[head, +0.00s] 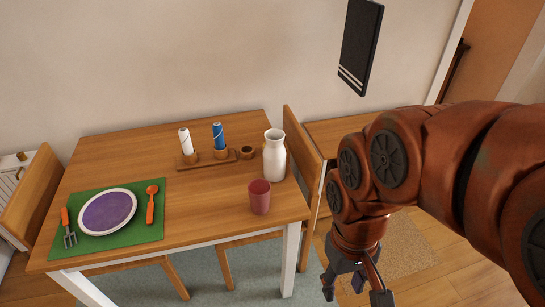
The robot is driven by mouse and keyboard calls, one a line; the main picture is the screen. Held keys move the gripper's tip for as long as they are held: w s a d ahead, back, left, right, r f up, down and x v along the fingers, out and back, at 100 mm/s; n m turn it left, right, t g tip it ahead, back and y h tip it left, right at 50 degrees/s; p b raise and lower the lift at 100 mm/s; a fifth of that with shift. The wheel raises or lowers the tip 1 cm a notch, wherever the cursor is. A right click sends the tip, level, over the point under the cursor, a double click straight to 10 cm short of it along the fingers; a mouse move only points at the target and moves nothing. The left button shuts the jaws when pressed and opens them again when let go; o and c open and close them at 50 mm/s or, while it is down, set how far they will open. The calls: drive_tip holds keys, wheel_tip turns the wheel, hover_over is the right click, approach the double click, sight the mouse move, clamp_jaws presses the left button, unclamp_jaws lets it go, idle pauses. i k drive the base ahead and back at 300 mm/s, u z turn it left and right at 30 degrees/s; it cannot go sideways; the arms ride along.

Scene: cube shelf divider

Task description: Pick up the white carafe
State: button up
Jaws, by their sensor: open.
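The white carafe (274,157) stands upright on the wooden table (215,190), near its right edge, with its open mouth up. My gripper (356,290) is at the bottom right of the head view, off the table's right side and nearer to the camera than the carafe. Its dark fingers are spread apart, pointing down, with nothing seen between them. The gripper is clear of the carafe, which shows in full.
A red cup (259,196) stands just in front of the carafe. A wooden holder (206,160) with white and blue rolls is behind left. A plate (107,211) lies on a green mat (150,228). A chair (302,160) is at the table's right edge.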

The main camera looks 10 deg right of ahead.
sight(274, 152)
drive_tip(key=u, duration=2.6)
drive_tip(key=k, duration=1.2)
drive_tip(key=z, duration=1.15)
drive_tip(key=i, duration=0.5)
